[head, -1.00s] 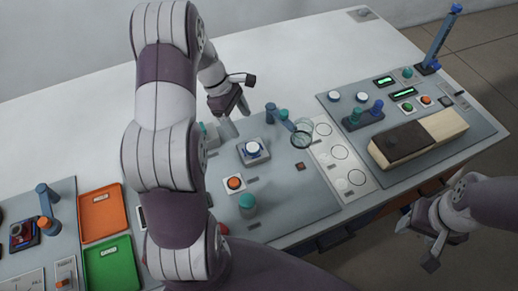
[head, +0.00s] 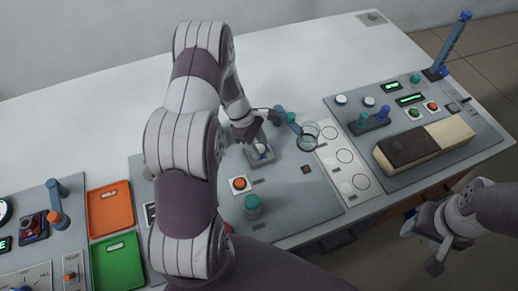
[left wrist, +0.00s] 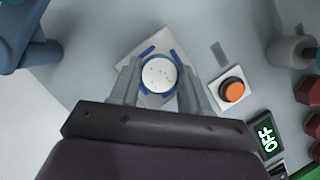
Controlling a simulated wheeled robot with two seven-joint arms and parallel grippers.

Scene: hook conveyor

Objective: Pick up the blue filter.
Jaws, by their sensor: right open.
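The blue filter (left wrist: 160,74) has a round white speckled top and a blue rim. It sits in a small square holder (left wrist: 128,46) with blue tabs. In the head view the holder (head: 261,157) is on the middle grey panel, and my gripper largely hides the filter. My left gripper (left wrist: 160,82) is over the holder, pointing down, with one finger on each side of the filter. Its fingers look apart, with narrow gaps at the filter's sides; contact is not clear. My right gripper (head: 422,248) is open and empty, off the table's front edge at the right.
An orange button (head: 239,184) and a teal knob (head: 253,205) stand in front of the holder. A blue arm with a clear ring (head: 309,133) is close behind at the right. Orange (head: 110,210) and green trays (head: 118,262) lie left.

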